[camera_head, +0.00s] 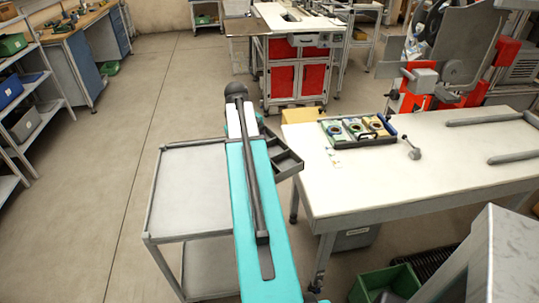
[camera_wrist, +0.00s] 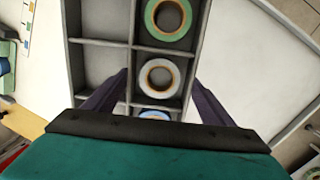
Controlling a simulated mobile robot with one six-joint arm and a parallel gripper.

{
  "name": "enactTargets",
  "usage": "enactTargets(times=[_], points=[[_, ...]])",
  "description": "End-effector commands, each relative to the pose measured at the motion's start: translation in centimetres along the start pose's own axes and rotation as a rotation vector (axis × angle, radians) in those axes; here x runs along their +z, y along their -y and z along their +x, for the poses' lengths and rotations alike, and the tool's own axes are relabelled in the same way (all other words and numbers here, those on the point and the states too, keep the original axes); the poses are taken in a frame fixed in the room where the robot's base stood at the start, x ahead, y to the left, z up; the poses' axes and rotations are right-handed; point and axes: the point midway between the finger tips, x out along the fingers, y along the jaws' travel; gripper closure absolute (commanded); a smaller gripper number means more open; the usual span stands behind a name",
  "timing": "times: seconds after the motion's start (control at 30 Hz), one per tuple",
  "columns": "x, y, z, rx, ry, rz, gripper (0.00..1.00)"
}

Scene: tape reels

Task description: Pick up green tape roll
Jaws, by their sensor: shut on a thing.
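The green tape roll (camera_wrist: 153,16) lies flat in the top compartment of a grey divided tray (camera_wrist: 133,20) in the wrist view. A pale tape roll (camera_wrist: 144,78) is in the compartment below. A blue roll (camera_wrist: 153,114) is lower still, partly hidden by my gripper body. My gripper (camera_wrist: 160,76) has its dark fingers on either side of this roll column, at the divider and the outer wall. It appears shut on the tray, not on the green roll; exact contact is unclear. The tray also shows in the head view (camera_head: 289,164), its roll column hidden behind my arm.
A grey cart (camera_head: 185,190) stands left of my arm. A white table (camera_head: 440,155) is at right, bearing a dark tray (camera_head: 329,143) with several rolls and a round-headed tool (camera_head: 413,153). A green bin (camera_head: 385,283) is low at right.

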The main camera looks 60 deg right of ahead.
Motion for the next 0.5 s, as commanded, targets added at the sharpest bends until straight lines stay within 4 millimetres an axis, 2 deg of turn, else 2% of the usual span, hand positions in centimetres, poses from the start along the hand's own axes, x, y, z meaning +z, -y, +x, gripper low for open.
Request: enactTargets(times=[0.03,0.5], points=[[-0.5,1.2,-0.4,0.004,-0.003,-0.023,0.75],[-3.4,11.4,-2.6,0.023,-0.024,-0.213,0.75]])
